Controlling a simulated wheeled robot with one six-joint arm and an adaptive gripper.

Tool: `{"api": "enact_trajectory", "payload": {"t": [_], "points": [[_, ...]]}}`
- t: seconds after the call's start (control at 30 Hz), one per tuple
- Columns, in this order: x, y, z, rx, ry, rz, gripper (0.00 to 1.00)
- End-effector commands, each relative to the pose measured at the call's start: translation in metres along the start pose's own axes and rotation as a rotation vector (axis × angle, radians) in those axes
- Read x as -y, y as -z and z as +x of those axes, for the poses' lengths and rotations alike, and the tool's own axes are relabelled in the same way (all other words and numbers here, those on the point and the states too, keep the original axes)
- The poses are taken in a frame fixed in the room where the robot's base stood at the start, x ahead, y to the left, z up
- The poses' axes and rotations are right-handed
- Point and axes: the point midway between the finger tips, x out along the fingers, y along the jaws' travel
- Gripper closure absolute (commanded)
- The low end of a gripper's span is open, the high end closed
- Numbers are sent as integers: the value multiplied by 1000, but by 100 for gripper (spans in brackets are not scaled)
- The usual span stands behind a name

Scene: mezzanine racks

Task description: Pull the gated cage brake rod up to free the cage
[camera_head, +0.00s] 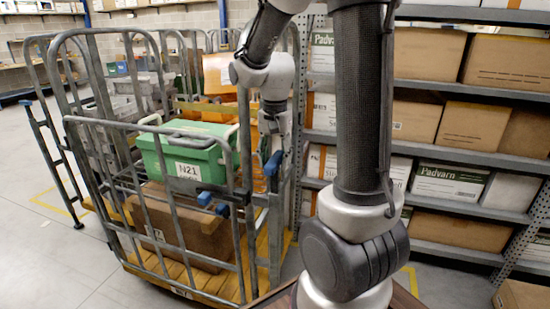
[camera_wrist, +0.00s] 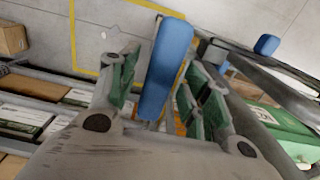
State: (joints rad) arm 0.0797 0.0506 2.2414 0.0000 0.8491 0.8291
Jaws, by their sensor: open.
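The cage (camera_head: 75,120) is a grey metal roll cage with a barred front gate (camera_head: 150,200) and a yellow deck. A blue grip (camera_head: 273,164), seemingly the top of the brake rod, stands upright at the cage's right front corner. My gripper (camera_head: 274,148) is right at this grip. In the wrist view my gripper (camera_wrist: 163,80) is open, and the blue grip (camera_wrist: 166,62) lies between its green-padded fingers, with a gap visible on the right side. Whether the left finger touches it I cannot tell. The rod's lower part is mostly hidden.
A green crate (camera_head: 182,150) marked N21 sits on a brown box (camera_head: 180,225) inside the cage. Smaller blue pieces (camera_head: 205,198) show on the gate. A rack shelf (camera_head: 455,92) with boxes stands close on the right. Open floor (camera_head: 40,250) lies to the left.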

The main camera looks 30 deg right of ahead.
Motion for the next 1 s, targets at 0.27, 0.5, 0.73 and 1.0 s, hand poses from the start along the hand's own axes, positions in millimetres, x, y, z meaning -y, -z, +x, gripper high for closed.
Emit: {"api": "enact_trajectory", "payload": {"t": [0.27, 0.5, 0.73, 1.0], "points": [[0, 0, 0, 0, 0, 0, 86], [0, 0, -2, 0, 1, 0, 100], [1, 1, -41, -4, 4, 0, 100], [0, 0, -62, -2, 2, 0, 100]]}}
